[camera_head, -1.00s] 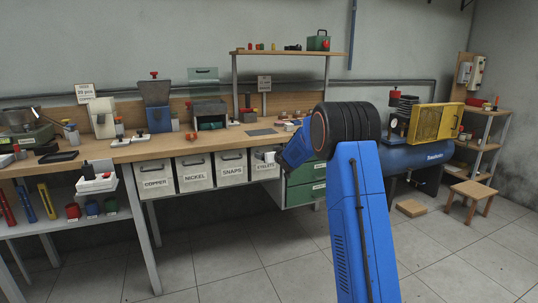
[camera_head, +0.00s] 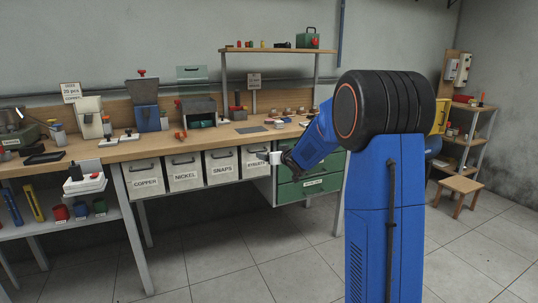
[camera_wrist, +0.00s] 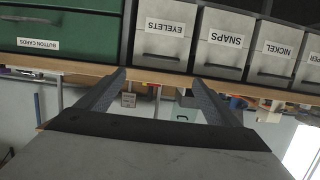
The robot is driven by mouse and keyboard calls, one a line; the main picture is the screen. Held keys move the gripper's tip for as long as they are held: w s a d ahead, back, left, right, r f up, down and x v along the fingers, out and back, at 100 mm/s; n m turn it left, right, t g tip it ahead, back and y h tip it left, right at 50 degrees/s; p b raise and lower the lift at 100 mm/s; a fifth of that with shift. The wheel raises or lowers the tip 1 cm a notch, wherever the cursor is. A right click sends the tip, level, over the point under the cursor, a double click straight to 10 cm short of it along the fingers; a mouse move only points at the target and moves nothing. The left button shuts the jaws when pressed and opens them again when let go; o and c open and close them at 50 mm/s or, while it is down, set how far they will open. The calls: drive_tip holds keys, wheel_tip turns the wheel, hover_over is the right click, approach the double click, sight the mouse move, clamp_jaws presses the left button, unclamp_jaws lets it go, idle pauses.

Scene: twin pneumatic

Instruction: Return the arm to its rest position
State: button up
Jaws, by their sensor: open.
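My blue arm (camera_head: 385,210) stands large at the right of the head view, with its black ribbed joint at the top and its forearm bent left towards the bench. My gripper (camera_head: 275,158) is small there, in front of the EYELETS bin (camera_head: 255,160) near the bench's front edge. In the wrist view, which is upside down, my gripper (camera_wrist: 158,86) has its two dark fingers apart with nothing between them. The wrist view also shows the EYELETS bin (camera_wrist: 160,45). Whether the fingers touch anything is not seen, but a gap shows in front of the bins.
The wooden workbench (camera_head: 150,150) carries several tools and fixtures. Under it hang the labelled bins and a green drawer cabinet (camera_head: 310,187). A stool (camera_head: 460,187) and a shelf rack (camera_head: 470,140) stand at the right. The tiled floor in front is clear.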

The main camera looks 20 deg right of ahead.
drive_tip(key=shift+s+r, duration=0.1)
drive_tip(key=shift+s, duration=0.4)
drive_tip(key=s+a+g+h, duration=0.1)
drive_tip(key=s+a+g, duration=0.15)
drive_tip(key=s, duration=1.05)
drive_tip(key=s+a+m+g, duration=0.15)
drive_tip(key=s+a, duration=0.25)
drive_tip(key=s, duration=0.8)
drive_tip(key=s+a+g+h, duration=0.1)
drive_tip(key=s+a+g, duration=0.25)
drive_tip(key=s, duration=0.95)
drive_tip(key=s+a+f+g+y, duration=0.1)
drive_tip(key=s+a+f, duration=0.2)
drive_tip(key=s, duration=0.6)
drive_tip(key=s+a+f+n+g+y, duration=0.1)
drive_tip(key=s+a+f+g, duration=0.1)
drive_tip(key=s, duration=0.8)
wheel_tip(320, 180, down, 2)
drive_tip(key=shift+s+a+f, duration=0.1)
drive_tip(key=shift+s+a, duration=0.2)
drive_tip(key=shift+a, duration=0.35)
drive_tip(key=shift+n, duration=0.25)
